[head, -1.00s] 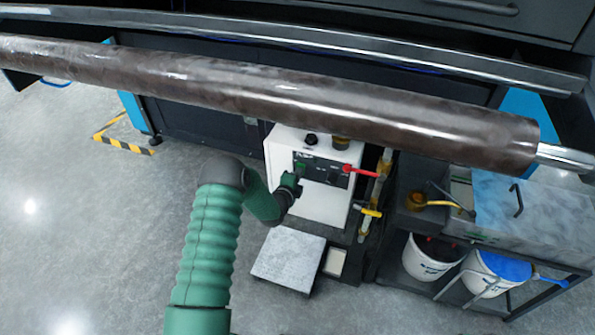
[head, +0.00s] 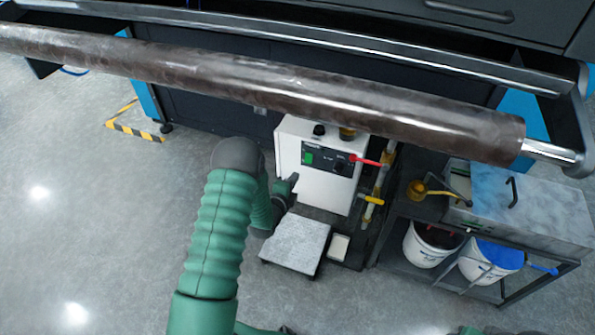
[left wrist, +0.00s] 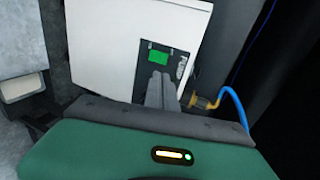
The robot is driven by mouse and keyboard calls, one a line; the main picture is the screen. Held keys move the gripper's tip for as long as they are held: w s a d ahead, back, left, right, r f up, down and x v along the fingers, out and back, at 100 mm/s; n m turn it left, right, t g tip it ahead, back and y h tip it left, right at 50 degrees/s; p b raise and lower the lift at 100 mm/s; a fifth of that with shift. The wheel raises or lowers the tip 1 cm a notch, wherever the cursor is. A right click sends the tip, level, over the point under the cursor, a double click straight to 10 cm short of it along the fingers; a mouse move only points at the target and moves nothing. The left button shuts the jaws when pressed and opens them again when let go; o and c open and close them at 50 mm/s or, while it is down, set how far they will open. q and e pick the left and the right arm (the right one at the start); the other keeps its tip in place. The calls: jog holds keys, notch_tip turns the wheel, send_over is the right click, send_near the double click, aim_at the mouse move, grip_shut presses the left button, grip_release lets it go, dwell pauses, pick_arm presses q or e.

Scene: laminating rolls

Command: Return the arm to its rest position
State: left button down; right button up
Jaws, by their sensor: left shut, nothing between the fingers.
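My left arm (head: 213,225), in a green sleeve, reaches up from the bottom of the head view and bends at a dark joint. Its gripper (head: 291,181) is at the lower left front of a white control box (head: 325,190), below its dark panel. In the left wrist view the two grey fingers (left wrist: 160,89) are together and empty. They overlap the panel (left wrist: 157,62) with its green switch, and a small gap to the box cannot be ruled out. My right gripper is not in view.
A long dark roll (head: 300,88) spans the space above the box. A grey-topped step (head: 297,242) stands below the gripper. Right of the box are a red-handled valve (head: 368,162), a yellow-handled valve (head: 371,200) and a rack with two buckets (head: 432,243). The floor at left is clear.

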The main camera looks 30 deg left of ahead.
pick_arm(q)
jog(key=s+d+r+n+g+h, duration=0.1)
jog(key=s+d+r+n+g, duration=0.2)
jog(key=d+n, duration=0.15)
jog(key=s+d+r+n+g+h, duration=0.1)
jog(key=s+d+r+n+g, duration=0.1)
jog(key=d+r+n, duration=0.3)
jog(key=s+d+r+n+g, duration=0.1)
jog(key=s+d+n+g, duration=0.1)
jog(key=s+d, duration=0.35)
jog(key=s+d+r+n+g+h, duration=0.1)
jog(key=s+d+n+g, duration=0.1)
jog(key=s, duration=0.6)
jog(key=s+d+r+n+g, duration=0.2)
jog(key=s+d+g, duration=0.15)
jog(key=s, duration=0.35)
notch_tip(320, 180, up, 30)
jog(key=p, duration=3)
jog(key=shift+w+t+p, duration=0.3)
jog(key=shift+t+p, duration=0.05)
jog(key=shift+t, duration=0.1)
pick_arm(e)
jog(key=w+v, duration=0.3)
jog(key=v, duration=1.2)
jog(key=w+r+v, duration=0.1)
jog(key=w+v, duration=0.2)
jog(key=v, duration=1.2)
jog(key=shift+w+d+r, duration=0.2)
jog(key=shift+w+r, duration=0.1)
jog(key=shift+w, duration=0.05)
